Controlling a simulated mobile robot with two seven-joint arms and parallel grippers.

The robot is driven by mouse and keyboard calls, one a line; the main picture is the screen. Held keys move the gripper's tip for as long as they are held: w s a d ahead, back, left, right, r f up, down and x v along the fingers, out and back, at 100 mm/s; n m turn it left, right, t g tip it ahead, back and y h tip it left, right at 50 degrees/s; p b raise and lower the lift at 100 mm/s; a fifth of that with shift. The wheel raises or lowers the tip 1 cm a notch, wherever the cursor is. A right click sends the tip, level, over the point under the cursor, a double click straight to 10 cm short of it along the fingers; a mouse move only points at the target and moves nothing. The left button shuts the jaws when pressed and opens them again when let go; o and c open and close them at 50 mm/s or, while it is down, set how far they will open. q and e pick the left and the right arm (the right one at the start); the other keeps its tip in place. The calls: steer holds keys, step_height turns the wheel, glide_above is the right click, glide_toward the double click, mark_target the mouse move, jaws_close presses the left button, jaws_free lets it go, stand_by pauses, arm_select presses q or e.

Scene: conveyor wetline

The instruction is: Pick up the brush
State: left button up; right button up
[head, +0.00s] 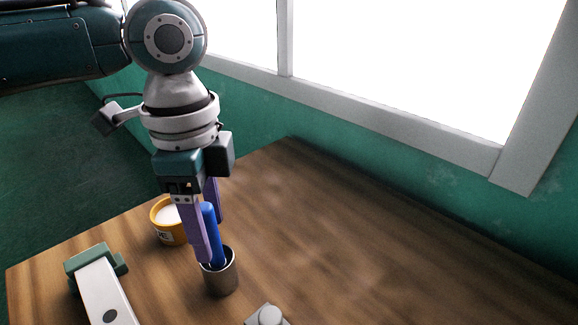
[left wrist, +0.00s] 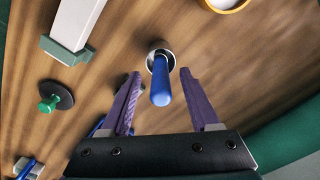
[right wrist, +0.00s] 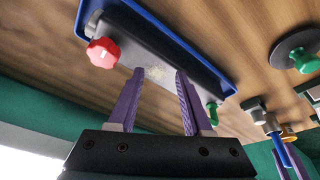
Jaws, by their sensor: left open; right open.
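The brush shows as an upright blue handle (head: 209,222) standing in a grey metal cup (head: 222,280) on the wooden table; its lower end is hidden in the cup. My left gripper (head: 210,240) is open and points down at the handle, one purple finger on either side. In the left wrist view the blue handle (left wrist: 161,88) rises between the open fingers (left wrist: 160,73), with the cup (left wrist: 159,50) beyond. I cannot tell whether a finger touches it. My right gripper (right wrist: 160,71) is open and empty, above a blue-edged tray (right wrist: 190,40).
An orange tub (head: 165,232) with white contents stands just behind the cup. A white-and-green device (head: 100,290) lies at the front left. A grey piece with a round knob (head: 268,316) is at the front edge. The table's right side is clear, below a window.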

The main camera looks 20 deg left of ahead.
mark_target(219, 262)
arm_select(q)
step_height(219, 262, down, 2)
steer(key=shift+f, duration=0.1)
jaws_close()
stand_by(0.5)
